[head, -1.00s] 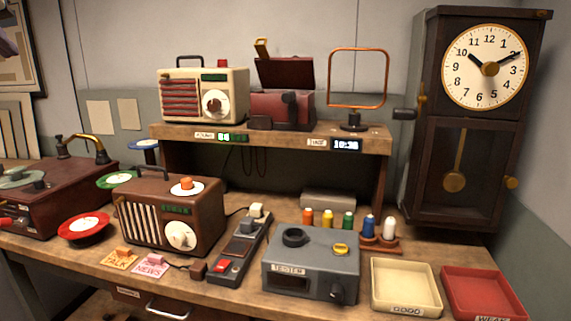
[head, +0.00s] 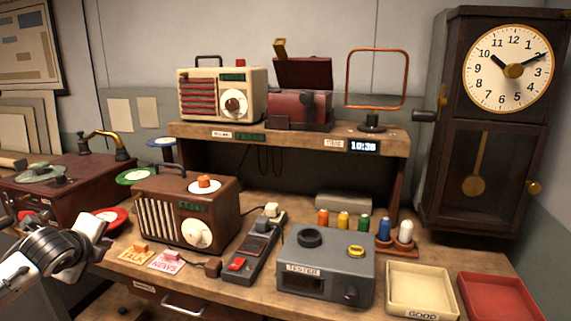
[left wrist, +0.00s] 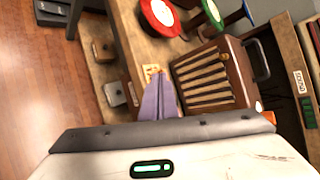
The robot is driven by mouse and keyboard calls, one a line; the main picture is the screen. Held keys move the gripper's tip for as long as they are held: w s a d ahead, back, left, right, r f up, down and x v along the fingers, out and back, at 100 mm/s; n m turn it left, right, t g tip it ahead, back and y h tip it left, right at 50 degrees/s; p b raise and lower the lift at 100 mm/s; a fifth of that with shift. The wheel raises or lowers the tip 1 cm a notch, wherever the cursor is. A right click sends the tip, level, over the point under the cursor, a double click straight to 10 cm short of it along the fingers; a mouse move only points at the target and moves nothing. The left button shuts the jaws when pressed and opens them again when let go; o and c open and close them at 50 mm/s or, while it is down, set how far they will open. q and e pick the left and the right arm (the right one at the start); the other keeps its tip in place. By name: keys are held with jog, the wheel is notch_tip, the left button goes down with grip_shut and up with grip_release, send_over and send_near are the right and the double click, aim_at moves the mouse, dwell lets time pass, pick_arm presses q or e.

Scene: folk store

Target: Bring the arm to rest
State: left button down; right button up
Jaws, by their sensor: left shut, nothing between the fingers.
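My left arm comes in at the lower left of the head view, its gripper (head: 98,240) beside the red disc on a stand (head: 113,216) and the left front of the workbench. In the left wrist view the grey-purple fingers (left wrist: 158,98) are together with nothing between them. They point towards the bench edge, left of the brown radio (left wrist: 213,77). The arm hides part of the red disc and the bench in the head view. My right gripper is not in view.
The brown radio (head: 184,212), grey tester (head: 325,265), cream tray (head: 423,303) and red tray (head: 500,300) stand on the bench. A record player (head: 72,188) is at the left. Open wooden floor (left wrist: 45,110) lies beside the bench.

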pick_arm(q)
jog(key=s+d+f+n+g+h, duration=0.1)
jog(key=s+d+f+n, duration=0.1)
jog(key=s+f, duration=0.55)
jog(key=s+d+f+n+h, duration=0.15)
jog(key=s+f, duration=0.35)
jog(key=f, duration=0.6)
jog(key=s+d+f+n+g+h, duration=0.1)
jog(key=s+d+f+n, duration=0.2)
jog(key=s+f, duration=0.5)
jog(key=s+d+f+n+g+h, duration=0.1)
jog(key=s+d+f+n, duration=0.2)
jog(key=s, duration=0.9)
jog(key=s+d+f+n+h, duration=0.1)
jog(key=d+n, duration=0.3)
jog(key=d, duration=0.6)
jog(key=s+d+f+n, duration=0.2)
jog(key=d+n, duration=0.2)
jog(key=d, duration=0.7)
jog(key=shift+f+t+h, duration=0.15)
jog(key=shift+t+h, duration=0.2)
jog(key=shift+t, duration=0.05)
